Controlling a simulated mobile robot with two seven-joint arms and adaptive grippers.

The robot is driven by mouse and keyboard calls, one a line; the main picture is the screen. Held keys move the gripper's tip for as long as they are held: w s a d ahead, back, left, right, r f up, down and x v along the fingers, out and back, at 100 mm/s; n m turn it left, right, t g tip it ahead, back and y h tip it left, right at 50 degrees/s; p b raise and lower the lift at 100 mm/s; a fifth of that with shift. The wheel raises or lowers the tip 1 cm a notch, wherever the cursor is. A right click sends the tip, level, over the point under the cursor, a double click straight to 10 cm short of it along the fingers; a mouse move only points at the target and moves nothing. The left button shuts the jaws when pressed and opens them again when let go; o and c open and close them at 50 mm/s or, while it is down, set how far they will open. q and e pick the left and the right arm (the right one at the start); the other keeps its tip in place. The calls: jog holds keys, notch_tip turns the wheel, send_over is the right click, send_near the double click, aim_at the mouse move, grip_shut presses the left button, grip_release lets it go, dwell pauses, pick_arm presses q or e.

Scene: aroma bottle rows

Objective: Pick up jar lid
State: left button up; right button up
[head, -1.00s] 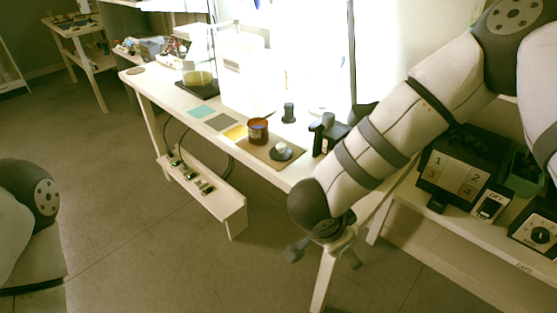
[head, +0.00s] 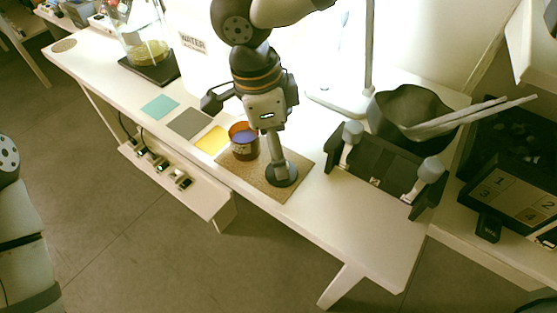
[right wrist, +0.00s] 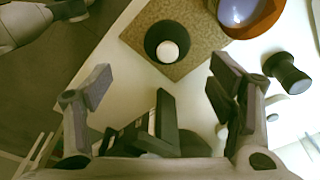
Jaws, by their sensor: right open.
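The jar lid (head: 281,176) is a dark disc lying on a brown cork mat (head: 240,178). Its pale round knob shows in the right wrist view (right wrist: 168,51); my gripper covers it in the head view. An open amber jar (head: 243,150) stands beside it at the mat's far edge. My right gripper (right wrist: 160,88) is open and empty, its fingers spread to either side below the lid in the wrist picture. In the head view its body (head: 266,110) hangs over the mat and partly covers the lid. A grey part, possibly my left gripper, shows at the wrist picture's top left.
A black rack (head: 385,172) with pale-handled tools stands right of the mat, and a dark bowl (head: 408,106) stands behind it. Yellow (head: 211,140), grey and teal squares lie left. A small black piece (right wrist: 288,72) stands behind the mat. The table's front right is clear.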

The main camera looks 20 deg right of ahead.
jog(key=f, duration=0.2)
jog(key=d+f, duration=0.1)
jog(key=f, duration=0.4)
jog(key=shift+w+d+f, duration=0.15)
jog(key=shift+w+d, duration=0.05)
jog(key=shift+w, duration=0.2)
jog(key=c, duration=1.1)
